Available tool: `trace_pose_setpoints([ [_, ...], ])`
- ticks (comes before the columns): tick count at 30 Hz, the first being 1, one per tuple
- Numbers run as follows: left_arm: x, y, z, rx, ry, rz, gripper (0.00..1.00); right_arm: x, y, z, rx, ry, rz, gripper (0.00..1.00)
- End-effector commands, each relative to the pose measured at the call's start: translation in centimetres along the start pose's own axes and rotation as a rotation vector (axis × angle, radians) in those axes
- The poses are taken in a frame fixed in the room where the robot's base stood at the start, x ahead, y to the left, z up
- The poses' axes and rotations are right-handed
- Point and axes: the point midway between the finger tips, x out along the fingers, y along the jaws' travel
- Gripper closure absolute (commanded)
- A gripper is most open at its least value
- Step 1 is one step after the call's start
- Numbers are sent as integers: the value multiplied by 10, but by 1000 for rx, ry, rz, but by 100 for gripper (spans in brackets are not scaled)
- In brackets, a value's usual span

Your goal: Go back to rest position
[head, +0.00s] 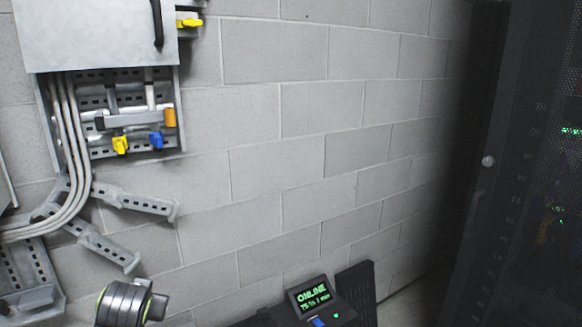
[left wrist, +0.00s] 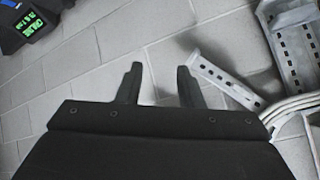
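My left gripper (left wrist: 158,84) shows in the left wrist view with its two dark fingers apart and nothing between them. Behind the fingers is the block wall. In the head view, a part of my arm (head: 126,303) shows at the lower left edge, and no gripper fingers are visible there. My right gripper is in neither view.
A wall box (head: 95,35) with cables (head: 70,150), yellow and blue valves hangs at upper left. Metal brackets (head: 135,200) stick out below it. A black device with a green "ONLINE" screen (head: 313,296) stands at bottom centre. A dark rack (head: 530,180) is at right.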

Motion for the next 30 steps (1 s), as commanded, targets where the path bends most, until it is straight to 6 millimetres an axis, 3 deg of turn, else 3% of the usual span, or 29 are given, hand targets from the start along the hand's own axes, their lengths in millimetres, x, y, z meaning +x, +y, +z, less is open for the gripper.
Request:
trace_pose_setpoints([
  [1, 4, 4, 30, 4, -33, 14, 66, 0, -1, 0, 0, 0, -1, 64],
  [7, 0, 16, 133, 7, -140, 70, 66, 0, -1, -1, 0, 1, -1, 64],
  [15, -37, 25, 257, -9, -283, 132, 66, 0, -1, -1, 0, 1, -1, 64],
  [21, -74, 27, 320, -30, -367, 163, 66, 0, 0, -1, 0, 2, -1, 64],
  [30, -117, 27, 375, -55, -454, 186, 66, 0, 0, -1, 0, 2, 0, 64],
])
